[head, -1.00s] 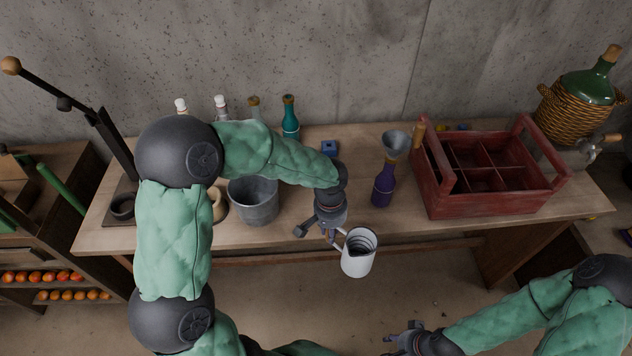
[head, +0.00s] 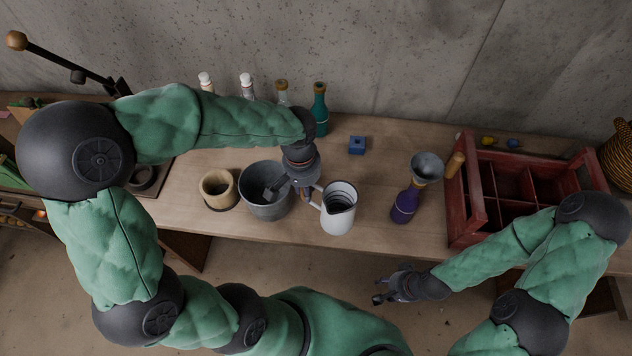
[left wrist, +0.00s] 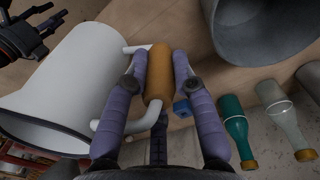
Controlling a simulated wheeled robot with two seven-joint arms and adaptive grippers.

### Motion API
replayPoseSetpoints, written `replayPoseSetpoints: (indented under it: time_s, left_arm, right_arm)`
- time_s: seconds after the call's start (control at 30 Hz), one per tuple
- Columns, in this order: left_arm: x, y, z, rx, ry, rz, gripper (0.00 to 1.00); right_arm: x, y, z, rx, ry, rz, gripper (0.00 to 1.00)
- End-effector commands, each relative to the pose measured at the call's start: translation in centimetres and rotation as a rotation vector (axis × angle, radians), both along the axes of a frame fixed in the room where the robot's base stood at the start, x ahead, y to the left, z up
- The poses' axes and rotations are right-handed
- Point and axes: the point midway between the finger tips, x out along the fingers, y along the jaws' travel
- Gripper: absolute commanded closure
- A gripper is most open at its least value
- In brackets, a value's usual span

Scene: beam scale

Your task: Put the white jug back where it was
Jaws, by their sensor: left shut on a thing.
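The white jug (head: 338,215) is near the front edge of the table in the head view, mouth up, right of the grey bucket (head: 262,205). My left gripper (head: 308,192) is shut on its handle. In the left wrist view, the fingers (left wrist: 158,95) sit on either side of the handle's brown grip (left wrist: 158,72), with the white jug body (left wrist: 70,80) to the left. I cannot tell whether the jug's base touches the table. My right gripper (head: 388,284) is empty in front of the table, fingers apart.
A purple bottle (head: 404,207) with a grey funnel (head: 427,167) stands right of the jug. A red crate (head: 468,205) is farther right. A blue block (head: 357,145) lies behind. A wooden cup (head: 217,188) is left of the bucket. Several bottles (head: 319,108) line the back. Bare table (head: 375,175) lies behind the jug.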

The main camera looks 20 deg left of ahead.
Motion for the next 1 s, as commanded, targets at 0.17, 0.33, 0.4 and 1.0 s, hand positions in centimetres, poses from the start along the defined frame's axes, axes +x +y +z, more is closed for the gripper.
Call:
replayPoseSetpoints:
  time_s: [0.17,0.33,0.4,1.0]
  left_arm:
    - [3.5,1.1,-1.7,0.000,0.001,0.002,1.00]
    - [6.1,1.9,-4.2,0.000,0.003,0.002,1.00]
    - [7.0,2.1,-5.3,0.000,0.002,0.001,1.00]
    - [9.4,2.8,-10.6,0.000,0.000,0.000,1.00]
  right_arm:
    - [0.0,0.0,-0.4,0.000,-0.001,0.000,0.60]
    - [0.0,0.0,-0.9,0.000,-0.001,0.000,0.60]
    - [0.0,0.0,-1.1,0.000,-0.001,0.000,0.60]
    - [0.1,0.0,-2.2,0.000,-0.001,0.000,0.60]
